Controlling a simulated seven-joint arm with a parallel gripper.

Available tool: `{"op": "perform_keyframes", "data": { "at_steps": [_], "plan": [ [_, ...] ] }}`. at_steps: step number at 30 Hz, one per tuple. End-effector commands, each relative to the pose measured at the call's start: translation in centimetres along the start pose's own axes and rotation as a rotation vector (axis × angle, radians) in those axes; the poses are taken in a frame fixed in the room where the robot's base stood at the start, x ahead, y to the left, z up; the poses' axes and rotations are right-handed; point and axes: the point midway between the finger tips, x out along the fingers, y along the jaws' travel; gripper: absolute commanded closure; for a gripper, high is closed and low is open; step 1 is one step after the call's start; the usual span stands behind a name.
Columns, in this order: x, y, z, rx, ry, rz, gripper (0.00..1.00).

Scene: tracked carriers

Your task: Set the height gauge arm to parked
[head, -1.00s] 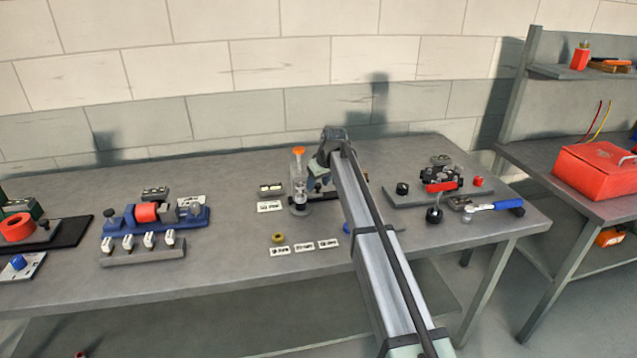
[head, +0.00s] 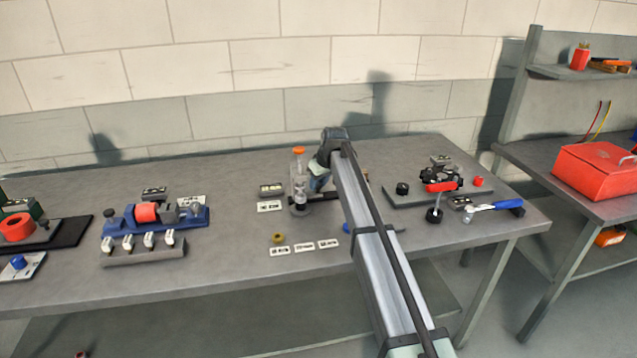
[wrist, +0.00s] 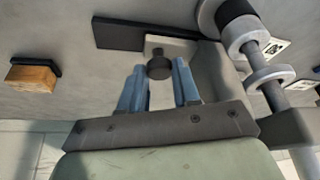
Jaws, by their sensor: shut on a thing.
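The height gauge (head: 298,190) stands near the middle of the bench, a clear upright column with an orange top on a grey round base. Its post with round collars (wrist: 268,76) shows at the right of the wrist view. My gripper (head: 318,183) is just right of the column, partly hidden behind my own arm. In the wrist view, its two blue fingers (wrist: 159,85) stand on either side of a dark round knob (wrist: 159,68) and are shut on it. A pale plate (wrist: 170,46) lies beyond the knob. How the gauge arm joins the knob is partly hidden.
A blue fixture (head: 125,226) stands left, and a clamp plate (head: 400,202) with a red handle (head: 440,186) stands right.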

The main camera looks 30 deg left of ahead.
Motion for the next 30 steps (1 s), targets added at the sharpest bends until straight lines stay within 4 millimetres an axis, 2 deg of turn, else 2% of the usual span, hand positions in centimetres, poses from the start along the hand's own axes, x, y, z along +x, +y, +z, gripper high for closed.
{"op": "perform_keyframes", "data": {
  "at_steps": [5,12,15,27,28,30],
  "plan": [
    [-0.5,2.9,1.1,0.003,-0.001,0.003,1.00],
    [-1.3,8.4,3.1,0.003,-0.001,0.002,1.00],
    [-1.5,9.8,3.7,0.002,-0.001,0.001,1.00],
    [-1.7,10.8,4.1,0.000,-0.001,0.005,1.00],
    [-1.7,10.8,4.1,0.001,-0.001,0.006,0.68],
    [-1.7,10.8,4.1,0.001,-0.001,0.006,0.61]
  ]
}}
